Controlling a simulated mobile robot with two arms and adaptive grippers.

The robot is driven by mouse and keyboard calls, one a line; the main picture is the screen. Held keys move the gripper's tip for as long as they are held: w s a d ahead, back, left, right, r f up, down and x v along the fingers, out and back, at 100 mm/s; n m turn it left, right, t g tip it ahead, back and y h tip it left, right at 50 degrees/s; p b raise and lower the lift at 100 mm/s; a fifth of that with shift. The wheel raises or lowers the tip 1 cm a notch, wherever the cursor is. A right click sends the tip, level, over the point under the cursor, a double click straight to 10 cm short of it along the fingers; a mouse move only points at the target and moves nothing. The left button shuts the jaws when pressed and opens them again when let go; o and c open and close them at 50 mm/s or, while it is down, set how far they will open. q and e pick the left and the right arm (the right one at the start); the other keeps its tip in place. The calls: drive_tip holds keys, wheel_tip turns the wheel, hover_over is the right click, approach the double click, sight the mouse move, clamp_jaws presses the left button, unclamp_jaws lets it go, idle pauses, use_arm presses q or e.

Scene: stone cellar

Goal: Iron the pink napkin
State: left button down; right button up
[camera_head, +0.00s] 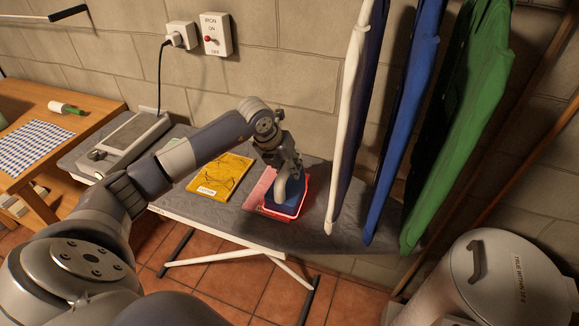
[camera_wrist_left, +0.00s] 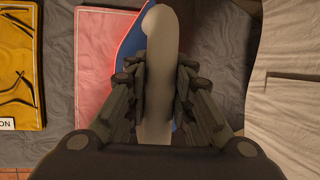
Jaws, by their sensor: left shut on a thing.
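The pink napkin (camera_head: 259,189) lies on the grey ironing board (camera_head: 328,219), partly covered by a blue iron (camera_head: 284,202) with a pale handle. A bright red edge shows around the iron in the head view. My left gripper (camera_head: 287,171) is shut on the iron's handle from above. In the left wrist view, its fingers (camera_wrist_left: 158,95) close on both sides of the pale handle (camera_wrist_left: 160,42), with the pink napkin (camera_wrist_left: 93,62) to the left. I cannot tell whether the iron presses on the napkin. My right gripper is not in view.
A yellow napkin (camera_head: 222,176) with dark crease lines lies left of the pink one. A grey iron rest (camera_head: 126,141) is at the board's left end. White, blue (camera_head: 408,110) and green (camera_head: 465,120) garments hang close on the right. A switch box (camera_head: 215,35) is on the wall.

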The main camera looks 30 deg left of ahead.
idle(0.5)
use_arm(q)
drive_tip(key=shift+r, duration=0.1)
drive_tip(key=shift+r+p, duration=0.25)
drive_tip(key=shift+p, duration=0.05)
drive_tip(key=shift+w+r+p, duration=0.15)
drive_tip(key=shift+r+p, duration=1.4)
drive_tip(key=shift+r, duration=1.25)
